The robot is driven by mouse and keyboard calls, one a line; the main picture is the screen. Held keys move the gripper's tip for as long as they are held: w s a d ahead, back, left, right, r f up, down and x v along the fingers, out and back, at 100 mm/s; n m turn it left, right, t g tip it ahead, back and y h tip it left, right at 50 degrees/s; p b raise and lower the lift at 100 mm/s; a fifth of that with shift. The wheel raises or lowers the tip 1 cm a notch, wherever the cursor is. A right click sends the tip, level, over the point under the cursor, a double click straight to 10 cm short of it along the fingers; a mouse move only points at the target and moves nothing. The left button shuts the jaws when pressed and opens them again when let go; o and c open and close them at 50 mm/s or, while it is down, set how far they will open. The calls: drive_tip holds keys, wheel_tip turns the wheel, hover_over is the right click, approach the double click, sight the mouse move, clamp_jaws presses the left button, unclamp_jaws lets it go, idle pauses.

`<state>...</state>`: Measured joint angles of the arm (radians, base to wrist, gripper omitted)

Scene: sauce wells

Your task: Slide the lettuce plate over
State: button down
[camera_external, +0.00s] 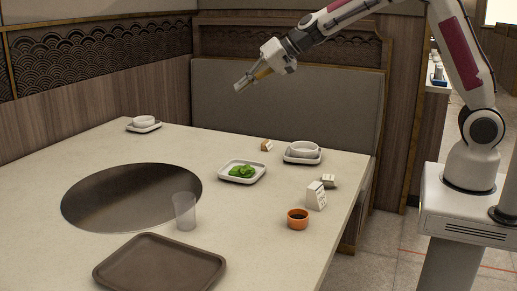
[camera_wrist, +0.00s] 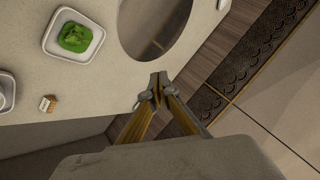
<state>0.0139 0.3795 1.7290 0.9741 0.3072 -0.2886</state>
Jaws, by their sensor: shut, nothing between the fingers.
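The lettuce plate (camera_external: 257,177) is a small white square plate on the table, right of the round dark grill. Green lettuce (camera_external: 241,171) lies on it. In the wrist view the plate (camera_wrist: 53,46) is at the upper left with the lettuce (camera_wrist: 75,37) on it. My gripper (camera_external: 238,89) is shut and empty, high above the table's far side near the bench back. In the wrist view its fingertips (camera_wrist: 158,80) meet near the table edge, to the right of and below the plate, and do not touch it.
The table holds a dark round grill (camera_external: 130,200), a clear cup (camera_external: 184,212), a brown tray (camera_external: 160,268), an orange sauce cup (camera_external: 297,219), a white carton (camera_external: 316,197), a bowl on a dish (camera_external: 303,152) and another bowl (camera_external: 144,122). A small block (camera_external: 266,145) sits behind the plate.

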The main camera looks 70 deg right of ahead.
drive_tip(key=w+d+f+m+t+h, duration=0.1)
drive_tip(key=w+d+f+m+h, duration=0.1)
drive_tip(key=w+d, duration=0.3)
drive_tip(key=w+d+f+m+t+h, duration=0.1)
drive_tip(key=w+d+m+h, duration=0.15)
drive_tip(key=w, duration=0.55)
drive_tip(key=w+d+f+m+g+h, duration=0.1)
drive_tip(key=w+d+f+m+h, duration=0.35)
drive_tip(key=d, duration=0.45)
drive_tip(key=s+d+f+m+g, duration=0.4)
drive_tip(key=s+f+g, duration=0.35)
drive_tip(key=f, duration=0.45)
drive_tip(key=s+a+n+g+y, duration=0.1)
drive_tip(key=s+a+g+y, duration=0.1)
drive_tip(key=s, duration=0.6)
drive_tip(key=a+g, duration=0.1)
drive_tip(key=a, duration=0.1)
drive_tip(key=shift+a+f, duration=0.3)
drive_tip(key=shift+f, duration=0.15)
